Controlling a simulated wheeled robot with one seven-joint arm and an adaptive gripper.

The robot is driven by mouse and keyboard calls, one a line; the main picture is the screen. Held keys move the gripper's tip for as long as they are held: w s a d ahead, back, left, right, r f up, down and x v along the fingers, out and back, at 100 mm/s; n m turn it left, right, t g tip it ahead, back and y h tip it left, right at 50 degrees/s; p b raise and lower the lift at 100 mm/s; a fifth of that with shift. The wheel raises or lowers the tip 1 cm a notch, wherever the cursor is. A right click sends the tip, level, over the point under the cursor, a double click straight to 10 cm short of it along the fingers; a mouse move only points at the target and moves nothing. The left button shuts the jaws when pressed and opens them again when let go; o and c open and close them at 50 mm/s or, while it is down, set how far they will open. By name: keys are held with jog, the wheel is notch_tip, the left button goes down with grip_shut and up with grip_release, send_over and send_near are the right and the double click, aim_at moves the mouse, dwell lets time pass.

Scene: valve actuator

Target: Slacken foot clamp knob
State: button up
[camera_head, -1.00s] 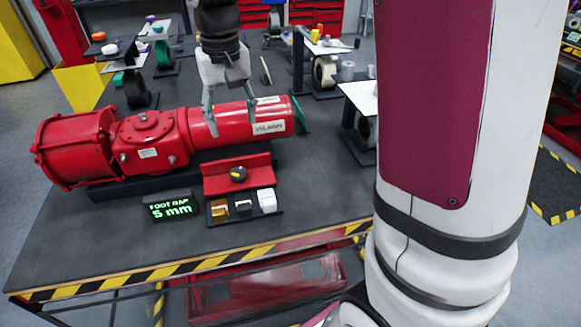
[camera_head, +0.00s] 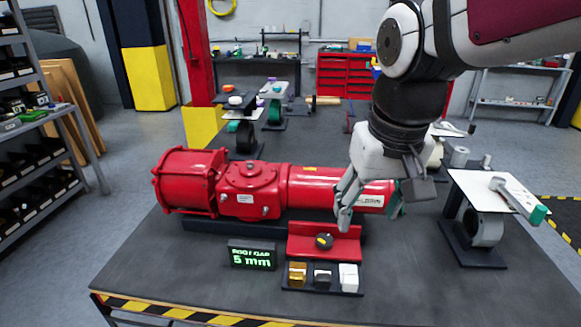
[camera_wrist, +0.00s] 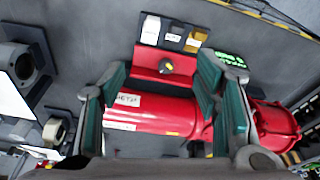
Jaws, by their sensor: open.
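The foot clamp knob (camera_head: 324,241) is small, round and black with a yellow mark. It sits on a red block (camera_head: 345,250) in front of the red valve actuator (camera_head: 262,190). In the wrist view the knob (camera_wrist: 165,67) shows between my fingers, on the red block (camera_wrist: 147,60). My gripper (camera_head: 365,205) is open and empty, pointing down in front of the actuator's cylinder, above and to the right of the knob. It looks apart from the knob. A display (camera_head: 252,255) reading "FOOT GAP 5 mm" stands left of the block.
A dark tray (camera_head: 310,288) with gold, dark and white blocks lies in front of the red block. At right a stand (camera_head: 480,228) carries a white plate with a green-ended tool. More stands are behind the actuator. The bench front is clear.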

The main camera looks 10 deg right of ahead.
jog(key=s+f+t+b, duration=0.1)
jog(key=s+f, duration=0.1)
jog(key=s, duration=0.6)
jog(key=shift+n, duration=0.3)
jog(key=shift+w+d, duration=0.1)
